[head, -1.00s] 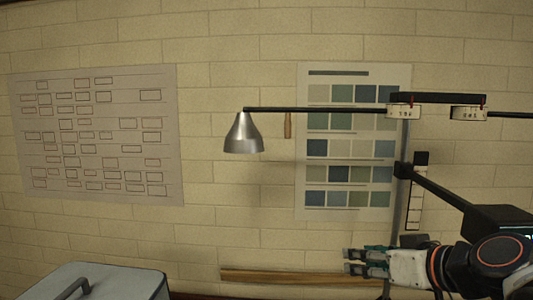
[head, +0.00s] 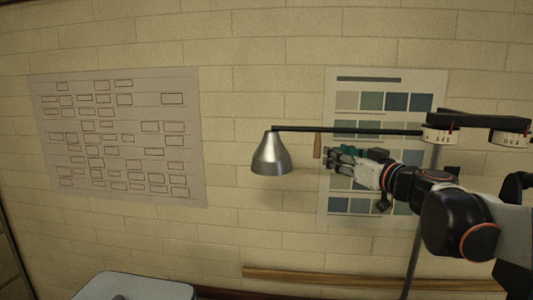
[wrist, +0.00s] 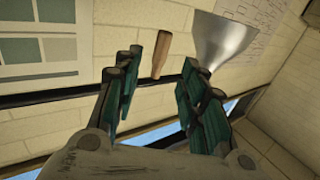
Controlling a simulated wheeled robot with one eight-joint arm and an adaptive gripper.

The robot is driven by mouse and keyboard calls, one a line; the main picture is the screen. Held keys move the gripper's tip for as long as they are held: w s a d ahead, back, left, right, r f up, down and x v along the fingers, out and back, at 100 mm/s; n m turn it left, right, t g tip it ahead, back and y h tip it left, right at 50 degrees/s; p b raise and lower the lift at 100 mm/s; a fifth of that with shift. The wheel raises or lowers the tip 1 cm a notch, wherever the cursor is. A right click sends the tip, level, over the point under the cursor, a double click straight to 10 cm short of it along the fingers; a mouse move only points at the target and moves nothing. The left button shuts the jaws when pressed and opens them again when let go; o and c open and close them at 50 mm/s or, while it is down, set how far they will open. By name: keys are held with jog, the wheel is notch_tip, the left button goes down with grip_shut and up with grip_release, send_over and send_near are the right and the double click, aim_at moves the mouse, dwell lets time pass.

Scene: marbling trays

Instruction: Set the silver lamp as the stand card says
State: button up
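The silver lamp's cone shade (head: 271,155) hangs mouth down at the left end of a dark, nearly level boom (head: 360,130). It also shows in the wrist view (wrist: 224,42). A wooden handle (head: 317,146) hangs from the boom right of the shade. My gripper (head: 334,162) is just right of and below the handle in the head view. In the wrist view my gripper (wrist: 157,85) is open, with the handle (wrist: 161,54) beyond the gap between its fingers; they look apart. White dials (head: 440,135) with small, unreadable marks sit on the boom's right. I cannot identify the stand card.
A swatch chart (head: 385,80) and a diagram sheet (head: 118,140) are on the brick wall. A wooden rail (head: 320,279) runs low along it. A pale lidded box (head: 135,286) is at bottom left. My arm covers part of the stand pole.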

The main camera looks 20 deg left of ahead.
aim_at(320, 149)
jog(key=p+x, duration=0.1)
jog(key=x, duration=0.8)
jog(key=shift+w+a+p, duration=0.1)
jog(key=shift+a+p, duration=0.05)
jog(key=shift+p, duration=0.2)
grip_shut()
